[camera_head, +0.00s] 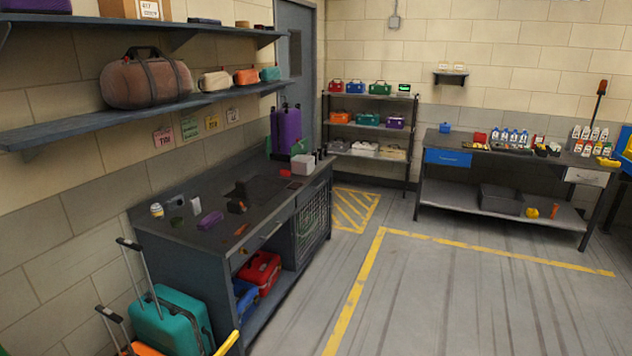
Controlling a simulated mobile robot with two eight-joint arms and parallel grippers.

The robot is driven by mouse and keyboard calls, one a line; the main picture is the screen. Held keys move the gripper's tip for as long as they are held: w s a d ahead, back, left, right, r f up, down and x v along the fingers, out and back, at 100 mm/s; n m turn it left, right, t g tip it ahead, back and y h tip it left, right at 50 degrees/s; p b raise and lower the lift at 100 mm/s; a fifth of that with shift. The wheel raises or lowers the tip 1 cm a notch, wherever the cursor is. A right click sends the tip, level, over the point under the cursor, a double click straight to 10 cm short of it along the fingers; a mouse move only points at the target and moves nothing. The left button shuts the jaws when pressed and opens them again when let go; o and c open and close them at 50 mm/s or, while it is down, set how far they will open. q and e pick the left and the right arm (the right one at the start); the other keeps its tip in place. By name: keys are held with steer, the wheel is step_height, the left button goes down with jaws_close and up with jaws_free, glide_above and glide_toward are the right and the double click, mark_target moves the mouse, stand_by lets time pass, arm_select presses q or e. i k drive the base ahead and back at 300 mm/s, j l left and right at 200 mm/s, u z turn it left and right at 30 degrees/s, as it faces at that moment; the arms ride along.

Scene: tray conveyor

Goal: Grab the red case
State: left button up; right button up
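A red case (261,271) sits in the open lower compartment of the dark workbench (160,235) at the left, beside a blue case (245,299). A smaller red case (336,87) stands on the top shelf of the metal rack at the back, left of a blue and a green one. A small red object (480,137) lies on the right-hand bench; it is too small to tell what it is. Neither of my grippers shows in this view.
Teal (170,322) and orange suitcases with raised handles stand at the workbench's near end. A purple suitcase (286,130) stands at its far end. The rack (374,127) and right bench (500,200) line the back. The yellow-marked floor (450,295) is clear.

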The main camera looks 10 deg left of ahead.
mark_target(263, 290)
steer(key=i+l+u, duration=0.1)
steer(key=i+u, duration=0.35)
steer(key=i+l+u, duration=0.25)
steer(key=i+u, duration=0.25)
steer(key=i, duration=0.05)
